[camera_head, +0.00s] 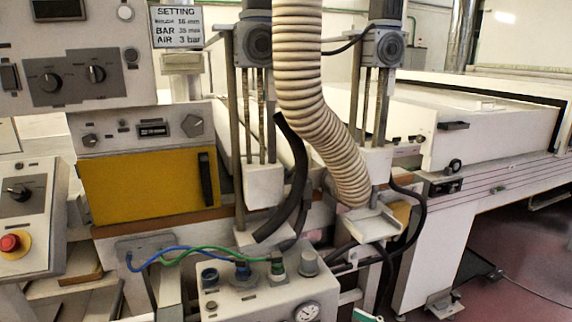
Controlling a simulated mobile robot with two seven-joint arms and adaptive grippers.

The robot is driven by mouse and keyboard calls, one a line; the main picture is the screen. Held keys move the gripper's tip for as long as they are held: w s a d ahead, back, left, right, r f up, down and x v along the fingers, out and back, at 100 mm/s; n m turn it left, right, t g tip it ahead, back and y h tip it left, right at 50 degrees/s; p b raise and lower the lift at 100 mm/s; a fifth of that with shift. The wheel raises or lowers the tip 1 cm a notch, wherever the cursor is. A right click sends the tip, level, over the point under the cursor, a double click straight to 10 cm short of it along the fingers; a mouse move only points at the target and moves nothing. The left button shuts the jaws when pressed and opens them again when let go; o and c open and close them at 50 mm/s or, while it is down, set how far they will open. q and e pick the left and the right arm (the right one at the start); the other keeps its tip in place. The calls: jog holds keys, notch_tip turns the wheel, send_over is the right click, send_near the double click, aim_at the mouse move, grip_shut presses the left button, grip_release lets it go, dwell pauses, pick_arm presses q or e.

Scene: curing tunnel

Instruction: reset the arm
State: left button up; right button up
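Neither of my grippers shows in the head view, and no part of either arm can be made out. The view is filled by the curing tunnel machine. A yellow panel (148,187) with a dark handle sits at the left centre. A ribbed beige hose (318,100) hangs down in front of the middle. A white control box (258,296) with fittings and a round gauge (307,311) stands at the bottom centre.
A control panel with a red emergency button (10,243) stands at the left edge. Blue and green tubes (200,250) run to the control box. A long white tunnel bed (480,135) extends right. Reddish floor (510,260) is open at the lower right, with a cable across it.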

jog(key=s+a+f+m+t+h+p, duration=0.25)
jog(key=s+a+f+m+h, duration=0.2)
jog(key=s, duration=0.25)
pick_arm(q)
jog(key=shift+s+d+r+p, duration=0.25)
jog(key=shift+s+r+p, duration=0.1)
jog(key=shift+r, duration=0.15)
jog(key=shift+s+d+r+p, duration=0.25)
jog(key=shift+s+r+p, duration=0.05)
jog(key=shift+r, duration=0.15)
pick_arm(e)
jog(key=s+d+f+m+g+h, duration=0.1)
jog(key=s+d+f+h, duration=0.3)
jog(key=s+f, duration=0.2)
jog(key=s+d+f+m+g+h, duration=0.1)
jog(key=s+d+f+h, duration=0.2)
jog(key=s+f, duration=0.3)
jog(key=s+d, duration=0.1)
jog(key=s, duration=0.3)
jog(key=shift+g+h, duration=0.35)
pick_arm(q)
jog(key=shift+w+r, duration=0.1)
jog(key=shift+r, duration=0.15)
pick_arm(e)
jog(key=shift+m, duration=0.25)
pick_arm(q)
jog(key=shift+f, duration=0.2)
